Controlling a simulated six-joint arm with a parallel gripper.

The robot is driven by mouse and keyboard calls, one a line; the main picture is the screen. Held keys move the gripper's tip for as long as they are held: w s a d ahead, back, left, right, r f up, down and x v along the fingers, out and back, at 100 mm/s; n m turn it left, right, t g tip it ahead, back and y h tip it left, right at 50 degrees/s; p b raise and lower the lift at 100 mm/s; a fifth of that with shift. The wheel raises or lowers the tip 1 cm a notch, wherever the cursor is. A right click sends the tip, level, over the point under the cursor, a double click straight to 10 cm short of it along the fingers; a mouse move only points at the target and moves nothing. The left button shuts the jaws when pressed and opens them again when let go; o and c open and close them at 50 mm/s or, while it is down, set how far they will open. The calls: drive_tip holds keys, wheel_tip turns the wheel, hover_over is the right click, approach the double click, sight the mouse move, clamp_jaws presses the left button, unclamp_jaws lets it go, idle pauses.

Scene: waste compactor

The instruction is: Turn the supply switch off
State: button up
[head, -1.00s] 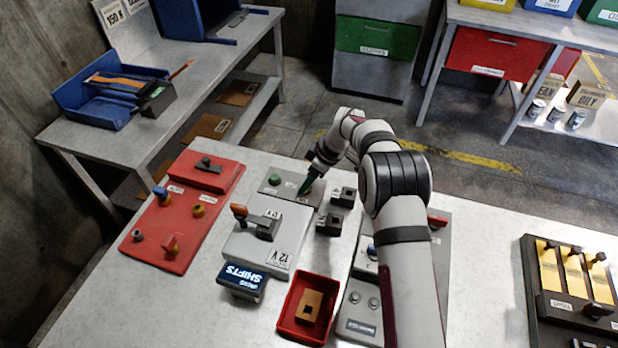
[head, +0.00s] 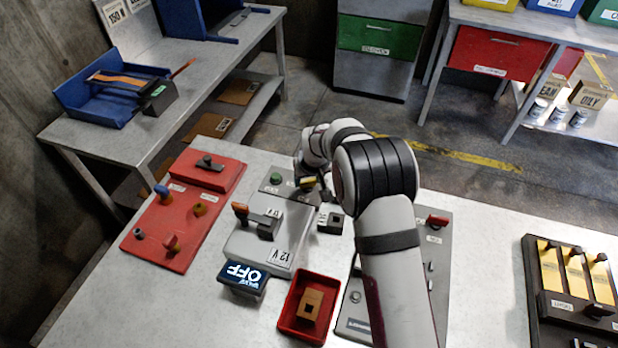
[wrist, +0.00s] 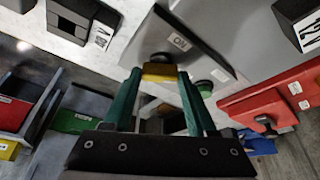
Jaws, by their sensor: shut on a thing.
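A flat grey panel (head: 268,187) stands behind the 12 V box; it also shows in the wrist view (wrist: 218,62). It carries a green button (head: 275,178) and a dark rotary switch with a yellow grip (wrist: 160,72). A label reading ON sits beside that switch in the wrist view. My gripper (wrist: 160,74) is shut on the yellow grip, with one dark green finger on each side. In the head view my wrist partly covers the switch, and only a bit of yellow shows (head: 308,183). I cannot read a supply label.
The 12 V box (head: 262,240) with an orange-ended lever (head: 240,208) stands in front. A display (head: 243,278) reads OFF, upside down. A red panel (head: 180,215) with knobs lies left. Dark blocks (head: 331,222) and a red tray (head: 303,329) stand close by.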

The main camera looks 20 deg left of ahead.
drive_tip(key=m+h, duration=0.1)
drive_tip(key=m, duration=0.2)
drive_tip(key=m+h, duration=0.1)
drive_tip(key=m, duration=0.2)
drive_tip(key=shift+a+t, duration=0.2)
drive_tip(key=shift+t, duration=0.1)
drive_tip(key=shift+m, duration=0.3)
drive_tip(key=o, duration=1.4)
drive_tip(key=shift+c, duration=0.2)
drive_tip(key=v, duration=1.6)
drive_tip(key=shift+a, duration=0.25)
